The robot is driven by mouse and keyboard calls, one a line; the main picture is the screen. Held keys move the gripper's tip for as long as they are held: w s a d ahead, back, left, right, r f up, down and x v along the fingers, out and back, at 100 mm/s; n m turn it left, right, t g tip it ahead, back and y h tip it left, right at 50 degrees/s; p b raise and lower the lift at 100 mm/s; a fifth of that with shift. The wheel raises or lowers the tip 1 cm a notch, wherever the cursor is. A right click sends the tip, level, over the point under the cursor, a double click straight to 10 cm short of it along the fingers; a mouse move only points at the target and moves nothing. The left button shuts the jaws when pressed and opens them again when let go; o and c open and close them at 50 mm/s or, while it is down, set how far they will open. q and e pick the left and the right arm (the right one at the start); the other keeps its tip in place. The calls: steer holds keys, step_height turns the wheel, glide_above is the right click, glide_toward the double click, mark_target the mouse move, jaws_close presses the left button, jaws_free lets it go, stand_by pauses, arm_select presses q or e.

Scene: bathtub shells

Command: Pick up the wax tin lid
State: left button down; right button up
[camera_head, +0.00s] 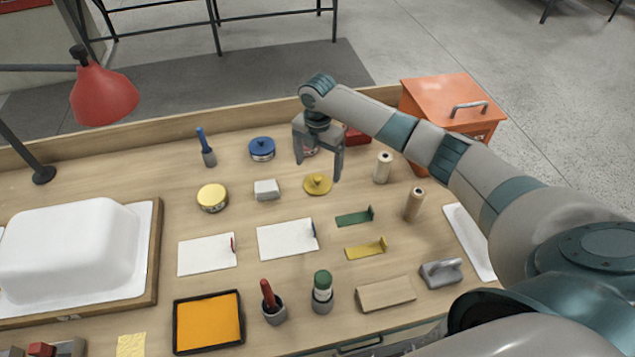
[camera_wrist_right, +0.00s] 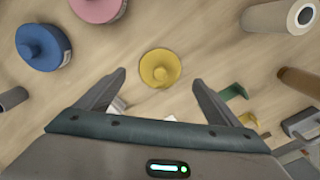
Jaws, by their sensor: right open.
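The wax tin lid is most likely the yellow round lid with a knob (camera_head: 317,184), lying flat on the bench. It also shows in the right wrist view (camera_wrist_right: 160,68), ahead of the fingertips and between their lines. My right gripper (camera_head: 317,172) is open and empty, its fingers pointing down above the bench close to the lid. In the wrist view its two fingers (camera_wrist_right: 158,82) are spread wide. An open-looking yellow tin (camera_head: 212,198) stands to the left of the lid. My left gripper is not in view.
A blue lidded tin (camera_head: 262,149) stands behind left, and a pink tin (camera_wrist_right: 97,8) is partly hidden behind my gripper. A white block (camera_head: 267,190) lies left of the lid. A green scraper (camera_head: 355,217) lies in front.

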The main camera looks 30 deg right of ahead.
mark_target(318, 178)
steer(key=shift+s+f+p, duration=0.1)
steer(key=shift+f+p, duration=0.5)
steer(key=shift+p, duration=0.05)
step_height(318, 178, down, 3)
steer(key=shift+a+f+p, duration=0.1)
steer(key=shift+p, duration=0.55)
steer(key=shift+f, duration=0.4)
steer(key=c, duration=1.1)
